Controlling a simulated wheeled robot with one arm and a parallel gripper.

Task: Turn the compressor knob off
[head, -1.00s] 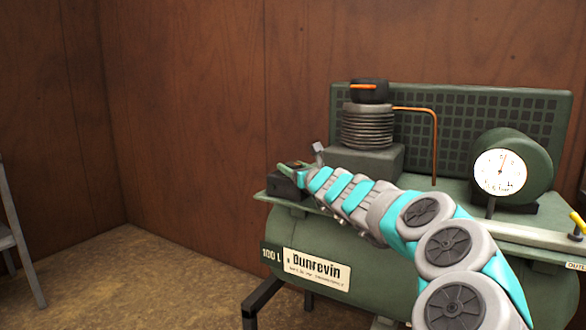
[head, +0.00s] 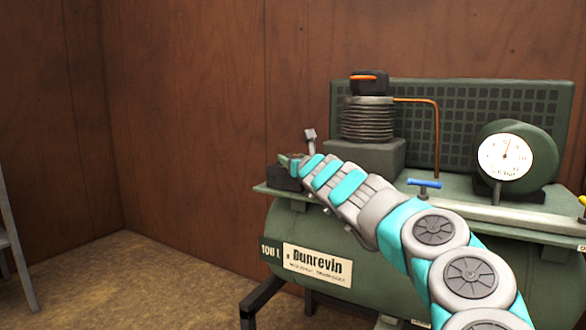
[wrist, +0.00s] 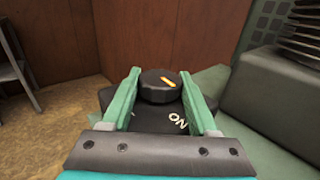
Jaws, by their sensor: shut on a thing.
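The compressor knob (wrist: 160,88) is a round black dial with an orange pointer mark, seen in the wrist view on a dark block. The word ON is printed in white on the block, in front and to the right of the knob. The pointer mark runs toward the far left and near right, its near end roughly on the side of ON. My gripper (wrist: 160,95) has its two green fingers on either side of the knob, shut on it. In the head view my gripper (head: 292,163) is at the compressor's left end, and the knob is hidden there.
The green compressor (head: 390,250) carries a ribbed cylinder (head: 368,120), an orange pipe (head: 437,140), a round gauge (head: 505,157) and a blue-handled valve (head: 424,184) close beside my arm. A grey ladder-like frame (head: 15,240) stands at left. Floor between is clear.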

